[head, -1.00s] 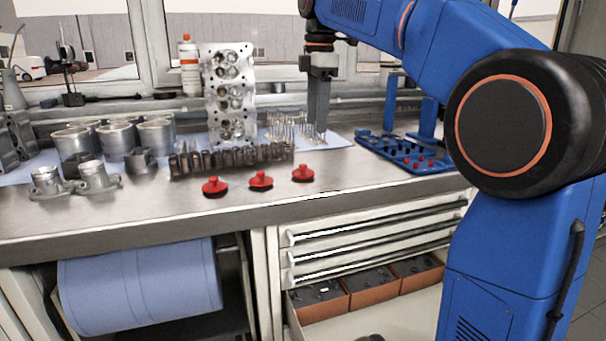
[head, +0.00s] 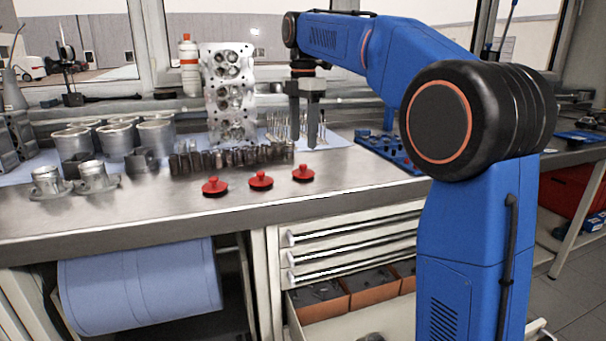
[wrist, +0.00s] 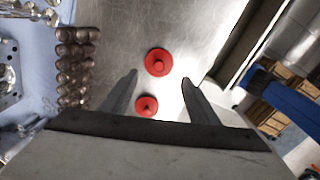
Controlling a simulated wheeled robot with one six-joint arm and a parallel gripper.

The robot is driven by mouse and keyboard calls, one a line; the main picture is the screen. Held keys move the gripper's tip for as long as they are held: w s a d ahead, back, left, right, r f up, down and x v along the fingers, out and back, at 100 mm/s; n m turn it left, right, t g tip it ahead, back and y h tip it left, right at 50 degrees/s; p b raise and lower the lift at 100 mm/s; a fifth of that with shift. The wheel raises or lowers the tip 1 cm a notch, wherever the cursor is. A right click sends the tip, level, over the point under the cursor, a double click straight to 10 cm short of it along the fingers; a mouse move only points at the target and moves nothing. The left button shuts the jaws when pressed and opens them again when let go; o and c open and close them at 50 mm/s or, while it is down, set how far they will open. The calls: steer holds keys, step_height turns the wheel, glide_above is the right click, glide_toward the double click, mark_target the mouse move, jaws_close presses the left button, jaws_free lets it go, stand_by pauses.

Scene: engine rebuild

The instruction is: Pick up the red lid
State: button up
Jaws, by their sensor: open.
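Three red lids with knobs stand apart in a row near the front of the metal bench: the left lid (head: 215,186), the middle lid (head: 261,180) and the right lid (head: 303,173). My gripper (head: 304,145) is open and empty, pointing down above the bench, behind the right lid in the head view. In the wrist view, my fingers (wrist: 160,80) are spread, with one red lid (wrist: 158,62) just beyond the tips and a second (wrist: 146,105) between the fingers, lower in the picture. Which two lids these are I cannot tell. The third is not visible there.
A row of dark metal parts (head: 232,158) lies behind the lids, with an upright cylinder head (head: 230,95) farther back. Cylinders and metal fittings (head: 98,178) stand at the left. A blue tray (head: 385,150) is at the right. The bench front is clear.

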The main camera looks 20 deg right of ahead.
mark_target(302, 165)
steer(key=shift+a+f, duration=0.1)
steer(key=shift+f, duration=4.55)
steer(key=shift+w, duration=0.1)
steer(key=c, duration=0.6)
